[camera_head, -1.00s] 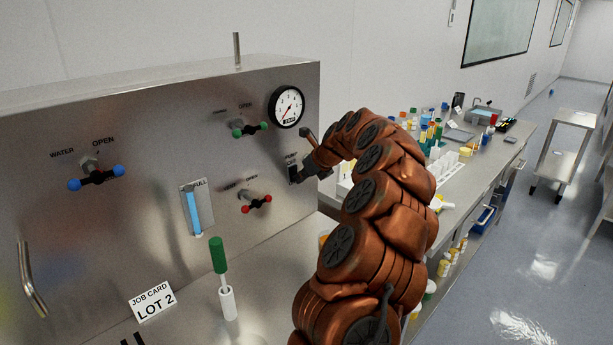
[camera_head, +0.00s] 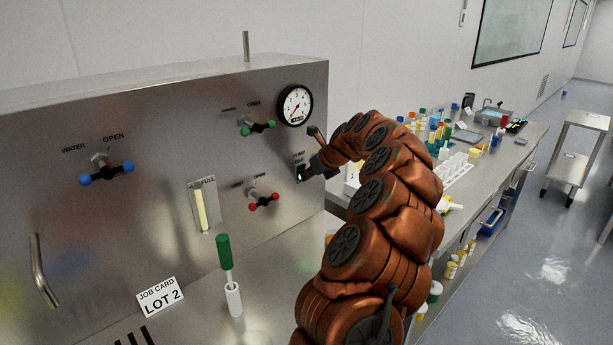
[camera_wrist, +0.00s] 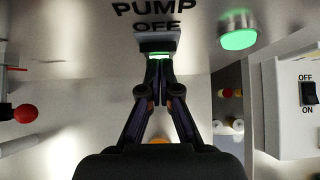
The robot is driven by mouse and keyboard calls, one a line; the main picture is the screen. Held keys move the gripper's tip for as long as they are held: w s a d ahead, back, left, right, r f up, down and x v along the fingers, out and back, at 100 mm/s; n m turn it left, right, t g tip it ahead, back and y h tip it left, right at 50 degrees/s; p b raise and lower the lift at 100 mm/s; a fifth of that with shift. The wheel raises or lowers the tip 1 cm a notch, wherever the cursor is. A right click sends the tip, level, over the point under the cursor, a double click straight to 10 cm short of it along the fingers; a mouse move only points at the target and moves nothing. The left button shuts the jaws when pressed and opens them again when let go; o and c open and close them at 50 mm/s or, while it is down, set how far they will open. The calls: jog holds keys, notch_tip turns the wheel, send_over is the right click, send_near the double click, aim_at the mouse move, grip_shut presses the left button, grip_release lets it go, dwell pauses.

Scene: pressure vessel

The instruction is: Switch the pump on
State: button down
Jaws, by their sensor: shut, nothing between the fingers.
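The pump switch (camera_wrist: 158,46) sits on the steel panel under the label "PUMP OFF" in the wrist view. A green glow shows along its lower edge. My gripper (camera_wrist: 159,64) is shut and empty, with its fingertips right at the lower edge of the switch. Whether they touch it I cannot tell. A round green lamp (camera_wrist: 238,38) is lit to the right of the switch. In the head view the switch (camera_head: 301,173) shows a small green light, and my gripper (camera_head: 308,170) is in front of it, partly hidden by my arm.
The panel carries a blue-ended water valve (camera_head: 106,173), a green-ended valve (camera_head: 258,127), a red-ended valve (camera_head: 263,201), a gauge (camera_head: 295,105) and a pale yellow level tube (camera_head: 201,208). A white box with an OFF/ON rocker (camera_wrist: 309,93) stands right in the wrist view.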

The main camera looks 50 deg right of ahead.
jog(key=shift+r+p, duration=0.4)
jog(key=shift+r, duration=0.3)
jog(key=s+f+b+v, duration=0.1)
jog(key=b+v, duration=0.1)
jog(key=v, duration=1.1)
jog(key=shift+s+f+b, duration=0.2)
jog(key=shift+s+b, duration=0.1)
jog(key=shift+s, duration=0.05)
jog(key=shift+f, duration=0.1)
